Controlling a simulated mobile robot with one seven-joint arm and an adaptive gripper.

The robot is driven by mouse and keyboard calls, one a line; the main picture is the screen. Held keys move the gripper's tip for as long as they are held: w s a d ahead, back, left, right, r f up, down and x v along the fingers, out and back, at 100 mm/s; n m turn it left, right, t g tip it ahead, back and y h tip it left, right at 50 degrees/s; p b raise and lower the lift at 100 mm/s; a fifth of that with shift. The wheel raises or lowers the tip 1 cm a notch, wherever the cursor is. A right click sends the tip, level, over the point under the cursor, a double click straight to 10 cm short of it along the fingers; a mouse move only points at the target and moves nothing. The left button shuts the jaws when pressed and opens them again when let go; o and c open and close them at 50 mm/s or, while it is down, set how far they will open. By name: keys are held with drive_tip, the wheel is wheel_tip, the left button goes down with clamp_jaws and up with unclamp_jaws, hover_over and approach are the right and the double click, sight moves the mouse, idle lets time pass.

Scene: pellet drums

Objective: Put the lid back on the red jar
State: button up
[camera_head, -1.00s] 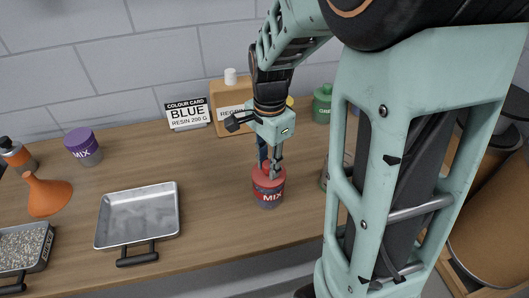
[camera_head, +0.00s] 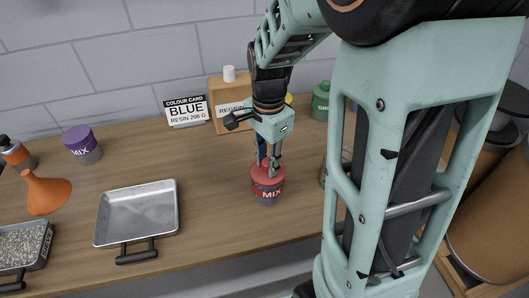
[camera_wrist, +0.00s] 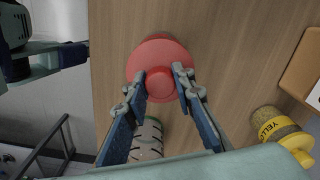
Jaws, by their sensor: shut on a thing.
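The red jar (camera_head: 268,195) stands upright on the wooden bench, with a red label reading MIX. Its red lid (camera_head: 256,174) is at the jar's mouth and looks level; I cannot tell whether it is fully seated. My gripper (camera_head: 268,165) points down from above, its fingers at the lid. In the wrist view the lid (camera_wrist: 150,53) is a round red disc with a raised knob. My gripper (camera_wrist: 161,76) is shut on that knob, one finger on each side.
An empty metal tray (camera_head: 140,212) lies left of the jar, and a pellet tray (camera_head: 22,243) further left. An orange funnel (camera_head: 46,193) and a purple-lidded jar (camera_head: 82,145) stand behind. A yellow-labelled container (camera_wrist: 278,130) shows in the wrist view. My arm hides the bench's right side.

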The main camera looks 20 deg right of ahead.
idle(0.4)
drive_tip(key=o, duration=1)
drive_tip(key=shift+o, duration=0.2)
drive_tip(key=o, duration=0.4)
drive_tip(key=shift+o, duration=0.2)
drive_tip(key=shift+r, duration=0.1)
drive_tip(key=shift+r+p, duration=2.7)
drive_tip(key=shift+r, duration=0.7)
